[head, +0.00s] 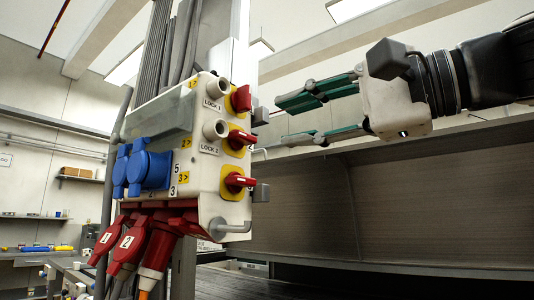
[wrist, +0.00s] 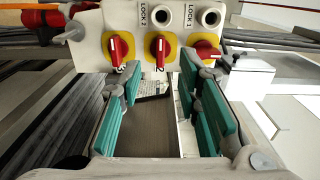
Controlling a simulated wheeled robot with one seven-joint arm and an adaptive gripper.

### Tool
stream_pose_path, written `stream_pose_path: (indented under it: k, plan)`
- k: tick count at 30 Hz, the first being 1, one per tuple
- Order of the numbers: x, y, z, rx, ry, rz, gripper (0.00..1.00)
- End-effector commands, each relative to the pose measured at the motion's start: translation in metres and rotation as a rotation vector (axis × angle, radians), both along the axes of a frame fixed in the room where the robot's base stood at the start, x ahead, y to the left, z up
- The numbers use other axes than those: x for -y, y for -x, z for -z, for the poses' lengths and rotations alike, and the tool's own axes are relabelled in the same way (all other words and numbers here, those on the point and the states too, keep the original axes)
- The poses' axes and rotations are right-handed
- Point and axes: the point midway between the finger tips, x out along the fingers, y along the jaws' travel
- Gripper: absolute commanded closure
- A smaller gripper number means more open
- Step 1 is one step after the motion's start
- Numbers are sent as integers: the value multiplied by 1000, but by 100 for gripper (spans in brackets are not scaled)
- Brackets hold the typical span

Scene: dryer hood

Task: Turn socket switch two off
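The white socket box (head: 205,150) carries three red rotary switches on yellow plates. Socket switch two (head: 240,139) is the middle one; its handle lies roughly horizontal in the head view. In the wrist view, switch two (wrist: 158,50) is also in the middle, above a "2" mark, its handle upright in the picture. My gripper (head: 284,122) is open and empty, to the right of the box, with its green-padded fingers pointing at the switches. In the wrist view, my gripper (wrist: 158,88) has its fingers apart, below switch two in the picture; no contact shows.
Switch one (head: 240,98) sits above, its handle turned differently from the others. Switch three (head: 237,182) sits below. Two round locks (head: 216,129) stick out beside the switches. Blue sockets (head: 148,168) and red plugs (head: 128,245) are on the left. A grey hood (head: 400,205) stands behind.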

Motion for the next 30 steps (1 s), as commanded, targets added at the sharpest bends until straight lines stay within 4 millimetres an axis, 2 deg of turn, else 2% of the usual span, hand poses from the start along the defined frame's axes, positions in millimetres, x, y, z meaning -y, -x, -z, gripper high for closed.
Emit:
stream_pose_path:
  k: [3,9,26,28,30]
  plan:
    - [15,12,0,1,0,1,69]
    - [26,20,0,-1,-1,1,69]
    - [27,21,0,-1,1,0,69]
    - [27,21,4,-3,9,1,69]
    - [25,20,16,-14,41,4,69]
